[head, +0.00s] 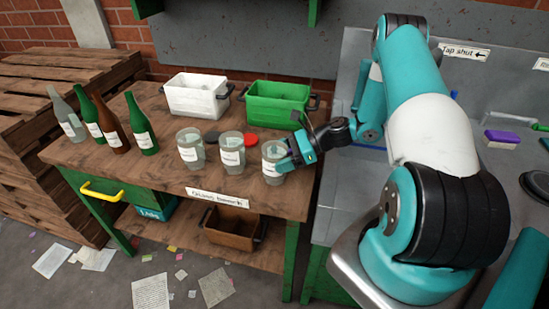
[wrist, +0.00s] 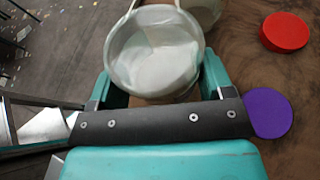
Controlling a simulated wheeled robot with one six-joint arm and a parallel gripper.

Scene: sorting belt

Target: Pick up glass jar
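Three clear glass jars with white labels stand in a row on the wooden table: the left one (head: 190,149), the middle one (head: 232,150) and the right one (head: 272,172). My gripper (head: 287,158) is at the right jar, with a teal finger across its near right side. In the wrist view the jar (wrist: 155,50) stands between my gripper's two teal fingers (wrist: 164,85), its open rim facing the camera. The fingers are apart, one on each side. The rim hides their contact with the glass, so I cannot tell whether they press on it.
Several bottles (head: 115,131) stand at the table's left. A white crate (head: 196,97) and a green crate (head: 275,104) stand at the back. A red lid (wrist: 286,32) and purple disc (wrist: 271,113) lie near the gripper. A brown crate (head: 230,231) is below.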

